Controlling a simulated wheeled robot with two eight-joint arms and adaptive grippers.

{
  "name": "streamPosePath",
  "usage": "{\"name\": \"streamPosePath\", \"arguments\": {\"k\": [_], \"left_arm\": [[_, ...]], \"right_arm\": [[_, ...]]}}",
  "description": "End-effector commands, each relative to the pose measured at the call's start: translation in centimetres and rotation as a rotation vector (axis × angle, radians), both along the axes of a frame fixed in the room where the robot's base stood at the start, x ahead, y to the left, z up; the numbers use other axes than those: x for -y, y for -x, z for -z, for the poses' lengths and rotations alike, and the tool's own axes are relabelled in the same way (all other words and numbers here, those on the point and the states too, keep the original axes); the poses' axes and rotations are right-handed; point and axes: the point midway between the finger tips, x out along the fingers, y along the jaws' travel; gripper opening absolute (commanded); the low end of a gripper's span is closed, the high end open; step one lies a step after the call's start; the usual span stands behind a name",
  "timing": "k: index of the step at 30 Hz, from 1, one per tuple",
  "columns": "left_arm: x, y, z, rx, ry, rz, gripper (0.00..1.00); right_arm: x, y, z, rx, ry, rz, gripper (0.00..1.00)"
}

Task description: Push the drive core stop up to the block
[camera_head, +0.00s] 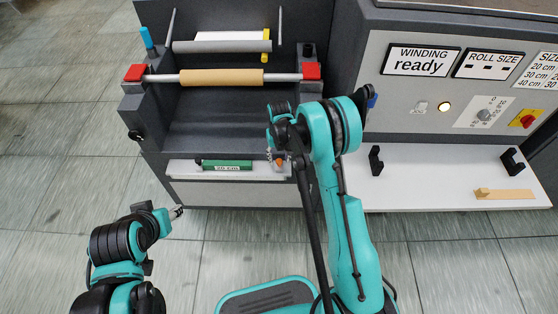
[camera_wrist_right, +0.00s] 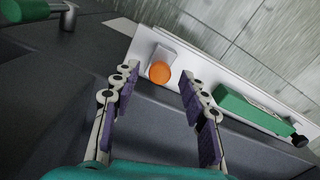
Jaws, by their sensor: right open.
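The drive core stop appears to be the small light piece with an orange knob (camera_head: 280,162) on the white ledge; in the wrist view its orange knob (camera_wrist_right: 160,73) shows between my fingers. The green block (camera_head: 228,165), labelled 25 cm, lies on the same ledge to the left of the stop, with a gap between them. It also shows in the right wrist view (camera_wrist_right: 250,110). My right gripper (camera_head: 276,152) is open above the knob; contact cannot be told. My left gripper (camera_head: 177,212) is low in front of the ledge, away from both, its fingers too small to read.
A dark knob (camera_wrist_right: 299,141) sits at the block's far end. A tan roll (camera_head: 222,77) on a shaft with red end clamps (camera_head: 310,71) spans the recess behind. A white shelf (camera_head: 430,180) with black brackets (camera_head: 376,160) is at the right.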

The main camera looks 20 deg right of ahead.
Motion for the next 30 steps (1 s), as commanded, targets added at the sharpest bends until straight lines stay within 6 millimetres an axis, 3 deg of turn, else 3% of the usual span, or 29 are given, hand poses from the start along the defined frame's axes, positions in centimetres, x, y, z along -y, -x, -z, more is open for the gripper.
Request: {"name": "streamPosePath", "arguments": {"k": [8, 14, 20, 30], "left_arm": [[0.0, 0.0, 0.2, 0.0, 0.0, 0.0, 0.44], [0.0, 0.0, 0.2, 0.0, 0.0, 0.0, 0.44], [0.0, 0.0, 0.2, 0.0, 0.0, 0.0, 0.44], [0.0, 0.0, 0.3, 0.0, 0.0, 0.0, 0.44]], "right_arm": [[0.0, 0.0, 0.5, 0.0, 0.0, 0.0, 0.44], [0.0, 0.0, 0.5, 0.0, 0.0, 0.0, 0.0], [-0.3, -0.1, 0.5, 0.0, 0.0, -0.001, 0.0], [-7.3, -2.2, 0.5, 0.001, -0.001, -0.004, 0.0]]}}
